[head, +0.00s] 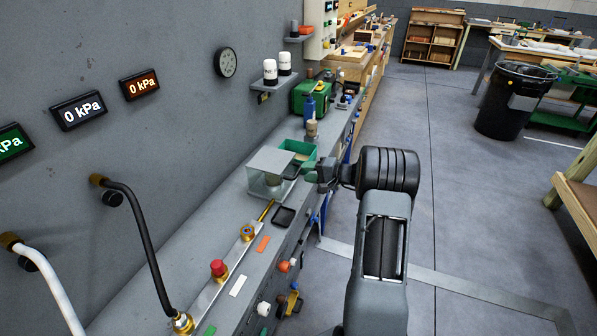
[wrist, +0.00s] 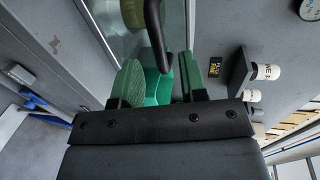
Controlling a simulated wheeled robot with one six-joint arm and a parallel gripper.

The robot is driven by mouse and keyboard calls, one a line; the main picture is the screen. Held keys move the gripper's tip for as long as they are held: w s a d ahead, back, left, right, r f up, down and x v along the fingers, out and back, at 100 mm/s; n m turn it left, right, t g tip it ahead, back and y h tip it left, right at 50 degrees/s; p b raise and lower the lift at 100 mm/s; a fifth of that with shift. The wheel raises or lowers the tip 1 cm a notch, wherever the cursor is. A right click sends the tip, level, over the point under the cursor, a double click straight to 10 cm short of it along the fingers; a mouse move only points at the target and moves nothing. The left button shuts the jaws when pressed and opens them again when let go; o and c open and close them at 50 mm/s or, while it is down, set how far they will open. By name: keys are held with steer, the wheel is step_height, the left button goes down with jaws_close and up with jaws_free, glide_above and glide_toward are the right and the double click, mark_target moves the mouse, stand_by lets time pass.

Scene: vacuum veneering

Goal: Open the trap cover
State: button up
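A clear box with a pale grey top (head: 271,160), which looks like the trap with its cover, stands on the wall bench in the head view. Its clear side and pale frame (wrist: 108,28) fill the upper left of the wrist view. A black curved handle (wrist: 155,30) comes down in front of it, its lower end at the gap between my fingertips. My gripper (head: 311,172) is beside the box's right side. In the wrist view my gripper (wrist: 163,78) has its green pads apart, with nothing visibly clamped. Whether a pad touches the handle I cannot tell.
A green open bin (head: 299,149) stands right behind the box. A blue bottle (head: 309,108) and a green case (head: 312,93) are farther along. A black tray (head: 284,217) and a rail with a red knob (head: 218,268) lie nearer.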

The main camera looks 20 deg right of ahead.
mark_target(298, 170)
steer(key=shift+x, duration=2.1)
steer(key=shift+c, duration=0.2)
jaws_close()
